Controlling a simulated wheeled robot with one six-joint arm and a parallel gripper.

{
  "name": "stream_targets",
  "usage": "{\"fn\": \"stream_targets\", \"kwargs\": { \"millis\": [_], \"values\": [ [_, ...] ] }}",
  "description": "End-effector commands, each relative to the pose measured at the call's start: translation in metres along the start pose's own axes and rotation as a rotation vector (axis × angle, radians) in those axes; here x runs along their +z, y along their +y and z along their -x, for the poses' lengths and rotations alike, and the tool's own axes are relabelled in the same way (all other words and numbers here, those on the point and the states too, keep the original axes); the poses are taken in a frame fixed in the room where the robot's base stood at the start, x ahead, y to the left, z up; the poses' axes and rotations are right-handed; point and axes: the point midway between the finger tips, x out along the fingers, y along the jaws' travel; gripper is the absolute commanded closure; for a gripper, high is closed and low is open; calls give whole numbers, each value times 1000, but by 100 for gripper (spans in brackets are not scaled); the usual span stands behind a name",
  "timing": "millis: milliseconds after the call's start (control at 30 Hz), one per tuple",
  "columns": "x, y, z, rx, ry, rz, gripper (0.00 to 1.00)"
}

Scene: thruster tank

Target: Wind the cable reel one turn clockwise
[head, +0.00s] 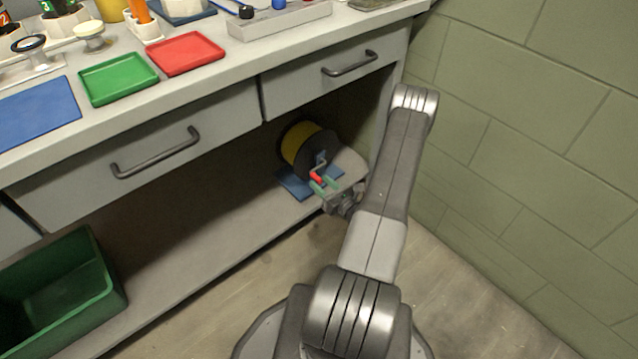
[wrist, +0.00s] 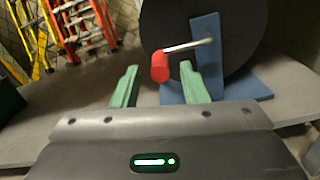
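The cable reel (head: 297,143), with yellow cable and dark grey flanges, stands on a blue base on the lower shelf under the bench. Its dark flange (wrist: 240,65) fills the upper right of the wrist view. A metal crank arm runs from the blue upright (wrist: 208,60) to a red handle (wrist: 160,67), which points left of the upright. My gripper (wrist: 158,72) has two green fingers, set apart. The red handle appears between the fingertips, nearer the right one; I cannot tell whether either finger touches it. In the head view my gripper (head: 323,187) is at the red handle.
A green bin (head: 95,270) sits at the lower left. The bench drawers (head: 150,150) and worktop overhang the shelf. A green block wall (head: 530,130) rises on the right. The shelf (head: 200,230) left of the reel is clear. Yellow and red ladders (wrist: 85,25) stand in the background.

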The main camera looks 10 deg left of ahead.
Motion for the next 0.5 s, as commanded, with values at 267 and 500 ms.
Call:
{"fn": "stream_targets", "kwargs": {
  "millis": [267,500],
  "values": [
    [0,0,-20,0,0,0,60],
    [0,0,-21,-1,0,0,60]
  ]
}}
